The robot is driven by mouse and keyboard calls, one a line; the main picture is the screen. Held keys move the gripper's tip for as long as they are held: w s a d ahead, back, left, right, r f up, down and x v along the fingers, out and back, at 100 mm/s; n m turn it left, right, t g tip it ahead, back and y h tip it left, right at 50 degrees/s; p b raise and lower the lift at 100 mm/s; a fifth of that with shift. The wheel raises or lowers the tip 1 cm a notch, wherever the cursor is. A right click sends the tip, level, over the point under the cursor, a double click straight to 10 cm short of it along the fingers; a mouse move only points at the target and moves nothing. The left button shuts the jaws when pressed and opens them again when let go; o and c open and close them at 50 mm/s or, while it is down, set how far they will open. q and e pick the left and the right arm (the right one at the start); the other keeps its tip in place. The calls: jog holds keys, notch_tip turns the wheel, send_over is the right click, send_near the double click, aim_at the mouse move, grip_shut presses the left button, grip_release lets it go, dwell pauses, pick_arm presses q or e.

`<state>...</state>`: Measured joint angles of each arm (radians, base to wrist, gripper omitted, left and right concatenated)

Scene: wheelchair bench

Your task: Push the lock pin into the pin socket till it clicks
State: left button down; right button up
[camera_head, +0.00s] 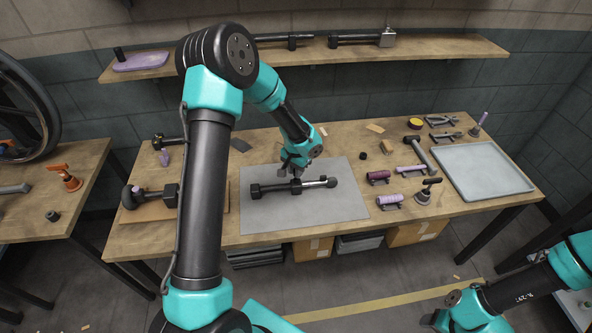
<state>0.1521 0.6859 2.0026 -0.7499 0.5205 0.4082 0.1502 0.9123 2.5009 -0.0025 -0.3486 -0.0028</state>
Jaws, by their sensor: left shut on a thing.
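A dark bar with thick black ends and a silvery stretch (315,183) lies across the grey mat (264,217) on the bench. My left gripper (291,174) points down at the middle of this bar, just over its black collar. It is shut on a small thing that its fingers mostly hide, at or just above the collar. I cannot make out the lock pin or the pin socket as separate parts at this size. I cannot tell whether the held thing touches the bar. My right arm shows at the lower right; its gripper is not in view.
A pale tray (482,148) lies at the bench's right end. Purple-handled parts (389,200), a hammer-like tool (421,155) and pliers (445,136) lie between mat and tray. A wooden board (216,203) with a black-knobbed part (146,194) is at left. The mat's front is clear.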

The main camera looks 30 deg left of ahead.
pick_arm(q)
jog(key=shift+f, duration=1.1)
dwell(3.3)
jog(key=c, duration=0.9)
grip_release()
notch_tip(320, 180, up, 18)
jog(key=shift+f, duration=0.25)
